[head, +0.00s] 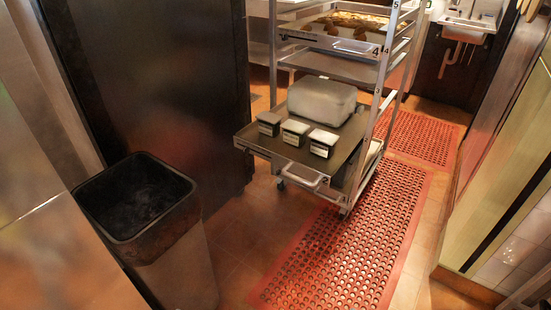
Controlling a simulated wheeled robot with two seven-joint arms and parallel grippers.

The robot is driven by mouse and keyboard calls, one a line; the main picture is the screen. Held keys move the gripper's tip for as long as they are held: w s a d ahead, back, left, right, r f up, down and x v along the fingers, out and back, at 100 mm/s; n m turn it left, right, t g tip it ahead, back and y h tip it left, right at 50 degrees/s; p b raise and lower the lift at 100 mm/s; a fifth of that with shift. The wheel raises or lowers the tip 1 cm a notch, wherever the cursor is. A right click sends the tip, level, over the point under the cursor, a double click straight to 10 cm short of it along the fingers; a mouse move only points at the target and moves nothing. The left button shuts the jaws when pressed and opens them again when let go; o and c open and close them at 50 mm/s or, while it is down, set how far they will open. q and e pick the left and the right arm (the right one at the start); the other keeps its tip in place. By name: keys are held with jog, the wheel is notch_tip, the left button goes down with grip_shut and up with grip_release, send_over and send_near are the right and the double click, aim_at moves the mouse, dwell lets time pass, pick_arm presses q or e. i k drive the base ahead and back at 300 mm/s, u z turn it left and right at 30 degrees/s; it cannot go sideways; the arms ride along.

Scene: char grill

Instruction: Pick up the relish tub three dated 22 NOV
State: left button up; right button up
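Three small dark tubs with pale lids and white labels stand in a row on the low shelf of a wheeled rack: a left tub (269,123), a middle tub (295,132) and a right tub (323,142). The label writing is too small to read, so I cannot tell which is dated 22 NOV. A large grey rounded block or container (321,101) stands right behind them on the same shelf (283,153). Neither of my grippers is in view.
The rack (370,110) has upright posts and a higher tray (335,38) above the tubs. A black-rimmed bin (165,235) stands at the lower left. A red perforated mat (345,245) covers clear floor before the rack. A dark panel (150,80) rises left of it.

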aim_at(323, 143)
jog(key=z, duration=0.1)
jog(key=i, duration=1.35)
jog(key=z, duration=0.1)
